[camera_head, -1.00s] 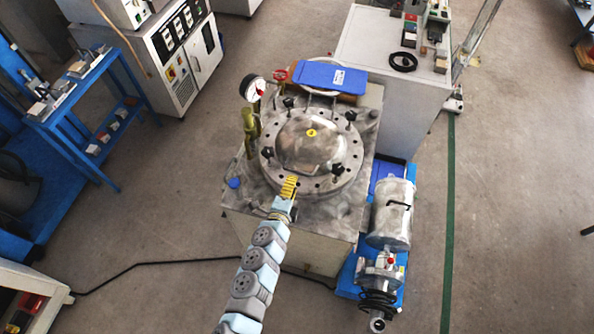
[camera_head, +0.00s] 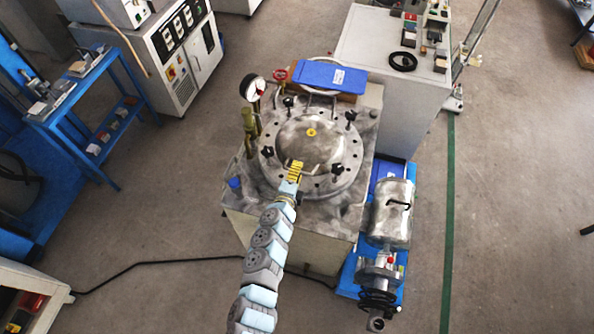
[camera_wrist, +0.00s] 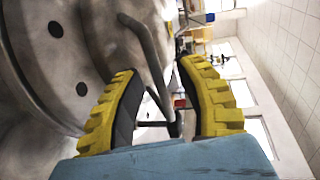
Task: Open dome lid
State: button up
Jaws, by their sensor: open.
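The dome lid (camera_head: 308,135) is a scuffed grey metal dome with a yellow round mark on top. It sits on a round flange (camera_head: 345,180) with bolt holes and several black clamp knobs. My gripper (camera_head: 297,164) has yellow-backed fingers and overlaps the near side of the dome. In the wrist view my gripper (camera_wrist: 158,68) is open, with a bent grey handle rod (camera_wrist: 148,52) between its fingers. I cannot tell whether either finger touches the rod. The flange with dark holes (camera_wrist: 40,60) fills the left of the wrist view. The lid appears shut.
A pressure gauge (camera_head: 252,87) and brass valve (camera_head: 249,128) stand left of the lid. A blue folder (camera_head: 331,75) lies behind it. A metal cylinder unit (camera_head: 391,212) sits at right. A blue bench (camera_head: 90,95) stands far left, with clear floor between.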

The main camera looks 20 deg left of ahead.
grip_shut()
jog(key=shift+d, duration=0.1)
